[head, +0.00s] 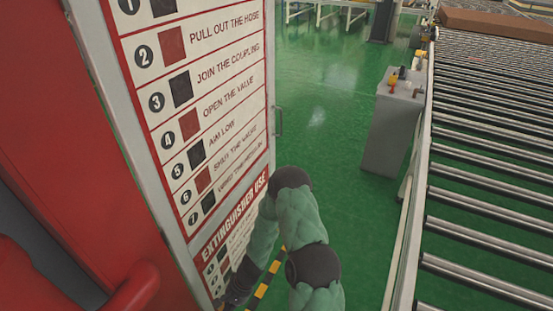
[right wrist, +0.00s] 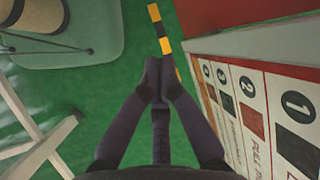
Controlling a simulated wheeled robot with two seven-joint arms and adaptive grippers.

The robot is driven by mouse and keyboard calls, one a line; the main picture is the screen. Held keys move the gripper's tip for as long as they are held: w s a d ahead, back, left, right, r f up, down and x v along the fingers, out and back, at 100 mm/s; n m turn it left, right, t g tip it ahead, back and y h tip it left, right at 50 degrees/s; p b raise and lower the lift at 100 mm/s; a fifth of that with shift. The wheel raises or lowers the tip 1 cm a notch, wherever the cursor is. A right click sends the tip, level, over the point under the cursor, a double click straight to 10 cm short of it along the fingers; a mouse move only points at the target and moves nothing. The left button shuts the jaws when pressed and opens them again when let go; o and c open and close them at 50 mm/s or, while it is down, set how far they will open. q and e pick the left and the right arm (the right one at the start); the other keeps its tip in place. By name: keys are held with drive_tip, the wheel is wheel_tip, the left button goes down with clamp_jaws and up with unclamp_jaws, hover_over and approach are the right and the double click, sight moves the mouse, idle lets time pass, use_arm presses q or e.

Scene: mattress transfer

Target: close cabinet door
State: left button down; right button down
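The cabinet door (head: 205,110) fills the left of the head view, standing open with its white and red instruction panel showing. A small handle (head: 278,121) sits at its far edge. The door (right wrist: 262,112) also shows at the right of the right wrist view. My right gripper (right wrist: 158,82) has its dark fingers together and empty, to the left of the door panel with a gap visible there. In the head view its wrist is low by the door's lower part, and contact cannot be told. My left gripper is not in view.
Red cabinet parts (head: 60,130) and a red pipe (head: 130,290) are at the left. A roller conveyor (head: 490,160) runs along the right, with a grey control box (head: 393,125) beside it. The green floor (head: 330,100) between is clear. A yellow-black stripe (head: 265,283) marks the floor.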

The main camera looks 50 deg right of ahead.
drive_tip(key=w+d+r+m+t+h+b, duration=0.1)
drive_tip(key=w+d+r+m+t+h, duration=0.25)
drive_tip(key=w+d, duration=0.6)
drive_tip(key=w+d+r+m+t+b, duration=0.15)
drive_tip(key=w+d+m+t, duration=0.4)
drive_tip(key=d, duration=0.65)
drive_tip(key=d+r+m+t+h, duration=0.15)
drive_tip(key=d+r+h, duration=0.3)
drive_tip(key=d, duration=0.55)
drive_tip(key=w+d+r+t+h, duration=0.1)
drive_tip(key=d+r+t+h, duration=0.15)
drive_tip(key=d+r, duration=0.55)
drive_tip(key=d+r+m+t+h, duration=0.1)
drive_tip(key=d+r+t+h, duration=0.2)
drive_tip(key=d, duration=0.9)
drive_tip(key=g+b, duration=0.2)
drive_tip(key=b, duration=0.2)
approach(273, 149)
drive_tip(key=d, duration=0.3)
drive_tip(key=shift+h, duration=0.45)
drive_tip(key=w, duration=0.3)
drive_tip(key=w+b, duration=0.1)
drive_tip(key=shift+w+a+f, duration=0.3)
drive_tip(key=shift+w+f, duration=0.05)
drive_tip(key=shift+w, duration=0.05)
